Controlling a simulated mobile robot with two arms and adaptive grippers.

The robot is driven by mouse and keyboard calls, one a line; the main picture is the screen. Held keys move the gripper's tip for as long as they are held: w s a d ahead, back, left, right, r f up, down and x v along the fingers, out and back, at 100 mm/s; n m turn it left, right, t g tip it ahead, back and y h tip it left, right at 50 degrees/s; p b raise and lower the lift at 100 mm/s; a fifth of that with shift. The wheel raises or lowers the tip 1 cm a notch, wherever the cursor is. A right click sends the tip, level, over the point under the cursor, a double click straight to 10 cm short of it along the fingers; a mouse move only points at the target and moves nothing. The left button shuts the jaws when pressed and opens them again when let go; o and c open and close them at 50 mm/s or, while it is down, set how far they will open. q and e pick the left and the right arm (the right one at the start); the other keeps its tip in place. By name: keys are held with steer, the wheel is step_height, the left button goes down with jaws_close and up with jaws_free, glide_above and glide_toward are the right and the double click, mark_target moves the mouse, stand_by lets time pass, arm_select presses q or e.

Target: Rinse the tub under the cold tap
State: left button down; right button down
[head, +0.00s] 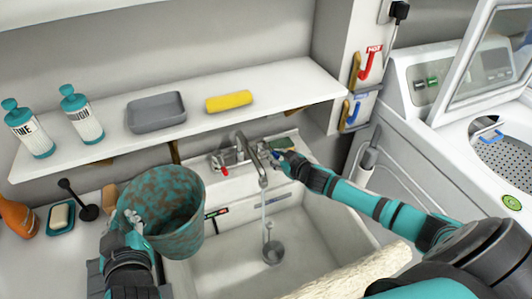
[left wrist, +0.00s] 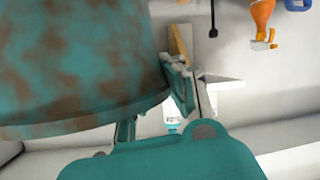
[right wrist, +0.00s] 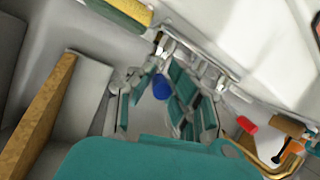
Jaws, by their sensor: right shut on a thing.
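The tub (head: 165,205) is teal with brown stains and hangs above the left side of the sink. My left gripper (head: 133,222) is shut on its near left rim; the tub fills the left of the left wrist view (left wrist: 75,60). The tap spout (head: 252,160) stands at the back of the sink, and a thin stream of water (head: 263,215) falls from it, right of the tub and apart from it. The red handle (head: 225,171) is left of the spout. My right gripper (head: 282,158) is shut on the blue cold handle (right wrist: 161,88), right of the spout.
The white sink (head: 325,235) has a round drain (head: 272,252). A shelf (head: 185,140) above holds two bottles, a grey tray (head: 156,112) and a yellow sponge (head: 229,101). A soap dish (head: 60,218) and orange bottle (head: 17,218) stand left. A washing machine (head: 420,140) stands right.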

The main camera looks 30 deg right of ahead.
steer(key=shift+d+n+y, duration=0.3)
steer(key=c, duration=1.3)
jaws_free()
steer(key=shift+d, duration=0.1)
steer(key=shift+c, duration=0.2)
steer(key=v, duration=1.2)
